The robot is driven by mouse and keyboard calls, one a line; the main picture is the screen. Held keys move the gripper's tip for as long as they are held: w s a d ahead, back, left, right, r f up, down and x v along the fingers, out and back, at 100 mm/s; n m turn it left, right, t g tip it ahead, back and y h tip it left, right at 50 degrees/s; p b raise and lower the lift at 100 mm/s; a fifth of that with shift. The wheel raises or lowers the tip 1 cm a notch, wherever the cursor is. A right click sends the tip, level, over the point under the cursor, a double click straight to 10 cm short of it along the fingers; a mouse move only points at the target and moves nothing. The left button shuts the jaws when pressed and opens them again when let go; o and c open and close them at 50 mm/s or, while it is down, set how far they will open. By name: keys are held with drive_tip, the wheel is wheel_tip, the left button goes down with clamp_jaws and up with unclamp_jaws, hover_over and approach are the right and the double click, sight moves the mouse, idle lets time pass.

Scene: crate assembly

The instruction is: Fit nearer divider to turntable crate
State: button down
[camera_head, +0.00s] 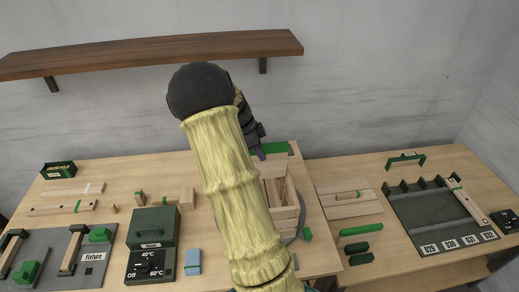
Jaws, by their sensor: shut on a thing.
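The turntable crate (284,217) is an open box of light wooden slats. It stands on a grey round turntable (303,232) at the middle of the bench, partly hidden behind my arm. Thin wooden panels (287,190) show inside its opening, but I cannot tell which divider they are. My gripper (261,154) is at the crate's back left, with a purple part showing at its end. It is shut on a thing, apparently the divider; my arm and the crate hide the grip. I cannot tell whether the held piece touches the crate.
A dark box (152,226) with a temperature dial and a blue block (193,262) stand left of my arm. A fixture board (63,250) lies far left. Right are wooden boards (343,205), green bars (358,230) and a slotted dark tray (435,215). A shelf (150,52) hangs above.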

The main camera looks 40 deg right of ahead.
sight(264, 177)
wheel_tip(264, 177, down, 15)
drive_tip(key=b, duration=0.9)
drive_tip(key=shift+r+b, duration=0.15)
drive_tip(key=shift+b, duration=0.15)
drive_tip(key=shift+f+b, duration=0.55)
drive_tip(key=shift+f, duration=0.4)
idle(2.0)
drive_tip(key=c, duration=1.3)
unclamp_jaws()
drive_tip(key=shift+r+p, duration=2.95)
drive_tip(key=shift+r, duration=1.1)
